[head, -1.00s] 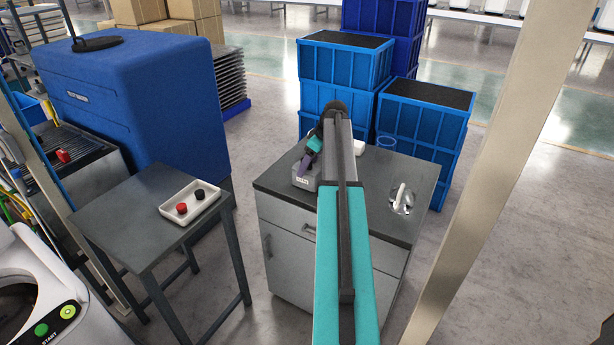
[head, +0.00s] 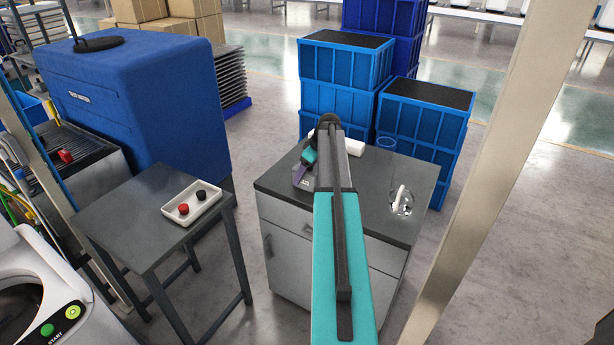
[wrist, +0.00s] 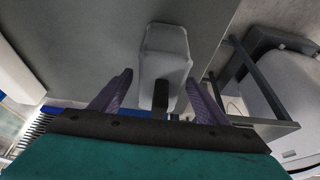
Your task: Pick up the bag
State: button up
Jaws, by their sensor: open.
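My gripper (head: 299,174) is over the left part of the grey cabinet top (head: 375,212), pointing down. Its purple fingers are apart in the wrist view (wrist: 160,78). A pale grey block-like thing (wrist: 166,42) with a dark part shows between and beyond the fingertips; I cannot tell whether they touch it. A small grey labelled thing, partly hidden by the gripper, is below it in the head view (head: 304,186). A clear, shiny thing with white inside (head: 402,202), perhaps the bag, lies at the right of the cabinet top, apart from my gripper.
A white roll-like thing (head: 353,146) is behind my arm. Blue crates (head: 425,118) stand behind the cabinet. A side table (head: 150,222) holds a white tray (head: 212,205) with red and black pieces. A post (head: 500,170) rises at right.

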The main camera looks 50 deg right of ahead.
jog(key=shift+w+f, duration=0.25)
jog(key=shift+f, duration=0.45)
jog(key=c, duration=1.6)
jog(key=shift+r, duration=0.15)
jog(key=shift+r+b, duration=0.65)
jog(key=shift+r, duration=0.7)
jog(key=shift+s+a+r, duration=0.1)
jog(key=shift+r, duration=0.2)
jog(key=s+a+b, duration=0.1)
jog(key=s+a, duration=0.2)
jog(key=s, duration=0.1)
jog(key=s+a+r+b, duration=0.1)
jog(key=s+a, duration=0.2)
jog(key=s, duration=0.1)
jog(key=s+a+b, duration=0.2)
jog(key=s+a, duration=0.2)
jog(key=shift+a+r, duration=0.1)
jog(key=shift+r, duration=0.15)
